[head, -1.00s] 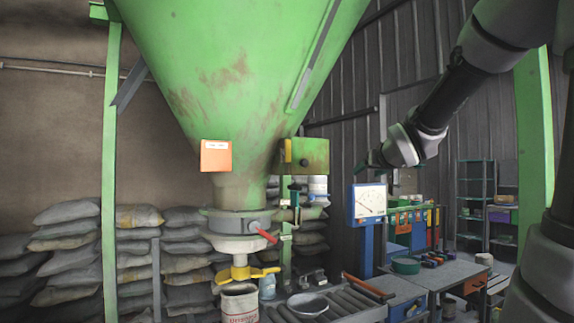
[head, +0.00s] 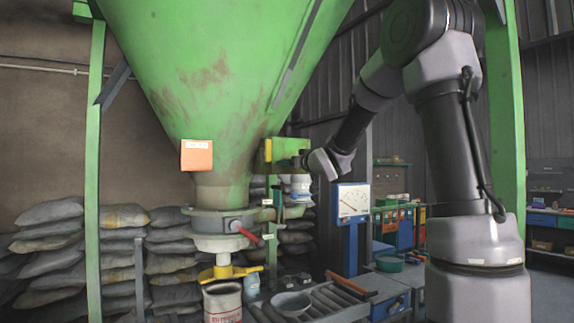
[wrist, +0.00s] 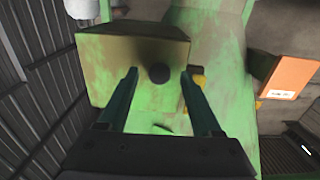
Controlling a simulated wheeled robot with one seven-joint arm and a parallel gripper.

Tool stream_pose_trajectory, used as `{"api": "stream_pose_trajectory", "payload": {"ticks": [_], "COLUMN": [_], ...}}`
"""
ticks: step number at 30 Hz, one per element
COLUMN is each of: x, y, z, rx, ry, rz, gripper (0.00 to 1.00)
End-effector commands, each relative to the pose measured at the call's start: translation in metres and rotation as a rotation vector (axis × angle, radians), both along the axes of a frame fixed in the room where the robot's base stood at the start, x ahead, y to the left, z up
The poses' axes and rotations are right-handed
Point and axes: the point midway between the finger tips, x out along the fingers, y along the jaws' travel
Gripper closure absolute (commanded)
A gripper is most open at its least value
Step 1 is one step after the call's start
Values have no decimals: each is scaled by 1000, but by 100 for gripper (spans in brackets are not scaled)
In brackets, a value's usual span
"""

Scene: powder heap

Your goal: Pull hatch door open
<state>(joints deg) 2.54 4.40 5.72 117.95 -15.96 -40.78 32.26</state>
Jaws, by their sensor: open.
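The hatch door (head: 282,152) is a small green, rusty panel with a yellow edge on the right side of the green hopper. In the wrist view the door (wrist: 115,60) fills the upper left, with a round dark knob (wrist: 158,73) on its face. My gripper (wrist: 158,76) is open, and its two dark green fingers appear on either side of the knob. Whether the fingers reach around the knob or stop short of it, I cannot tell. In the head view my gripper (head: 306,161) is right beside the door's face, and my wrist partly hides that spot.
The green hopper (head: 210,90) narrows to an outlet with a red lever (head: 250,236). An orange box (head: 197,155) is on its front. A dial gauge (head: 353,203) stands below my wrist. Stacked sacks (head: 60,250) line the wall.

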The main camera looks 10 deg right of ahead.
Motion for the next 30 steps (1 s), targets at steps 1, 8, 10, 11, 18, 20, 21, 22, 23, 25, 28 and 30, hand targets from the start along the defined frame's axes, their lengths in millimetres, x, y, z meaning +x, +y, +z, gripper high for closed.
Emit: {"api": "stream_pose_trajectory", "payload": {"ticks": [1, 8, 10, 11, 18, 20, 21, 22, 23, 25, 28, 30], "x": [6, 16, 16, 16, 16, 16, 16, 16, 16, 16, 16, 16], "y": [2, 5, 5, 5, 5, 5, 5, 5, 5, 5, 5, 5], "z": [0, 1, 1, 0, 0, 0, 0, 0, 0, 0, 0, 0], "rx": [0, 0, 0, 0, 0, 0, 0, 0, 0, 0, 0, 0], "ry": [0, -1, -1, -1, -1, -1, -1, -1, -1, 0, 0, 0], "rz": [0, 0, -1, -1, -1, -1, -1, -1, -1, -1, -1, -1], "gripper": [34, 34, 34, 34, 84, 100, 100, 100, 100, 100, 100, 100]}}
